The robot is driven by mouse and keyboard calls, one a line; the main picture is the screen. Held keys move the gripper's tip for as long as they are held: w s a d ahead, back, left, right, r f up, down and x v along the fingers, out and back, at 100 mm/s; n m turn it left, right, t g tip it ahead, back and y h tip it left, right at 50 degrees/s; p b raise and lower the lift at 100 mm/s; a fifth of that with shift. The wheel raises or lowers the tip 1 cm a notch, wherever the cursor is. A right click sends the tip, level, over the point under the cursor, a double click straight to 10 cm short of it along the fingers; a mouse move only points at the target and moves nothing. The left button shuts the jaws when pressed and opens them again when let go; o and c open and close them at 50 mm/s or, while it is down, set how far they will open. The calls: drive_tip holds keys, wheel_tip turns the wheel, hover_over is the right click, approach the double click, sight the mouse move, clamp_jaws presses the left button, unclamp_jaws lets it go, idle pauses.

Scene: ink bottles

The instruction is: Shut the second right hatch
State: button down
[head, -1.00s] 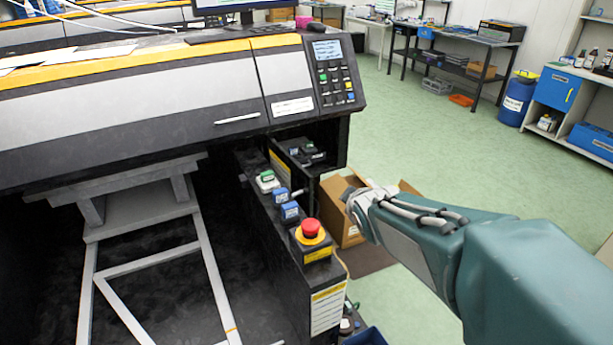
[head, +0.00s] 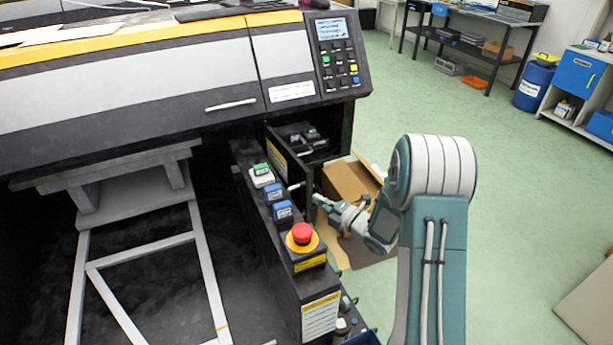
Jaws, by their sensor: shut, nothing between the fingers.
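The large printer has an open compartment (head: 318,148) at its right end, below the control panel, with small dark bottles inside. A black hatch door (head: 304,168) with a yellow label on its inner side stands swung open at the compartment's left side. A pale handle (head: 297,186) sticks out near its lower edge. My gripper (head: 319,200) is shut and empty, just right of the door's lower free end. Whether it touches the door I cannot tell. No second hatch can be made out clearly.
An open cardboard box (head: 350,182) stands on the floor behind my gripper.

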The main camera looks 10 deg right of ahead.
sight(305, 180)
drive_tip(key=x, duration=1)
drive_tip(key=shift+w+d, duration=0.25)
drive_tip(key=shift+d, duration=0.7)
drive_tip(key=shift+w+d, duration=0.2)
drive_tip(key=shift+d, duration=0.7)
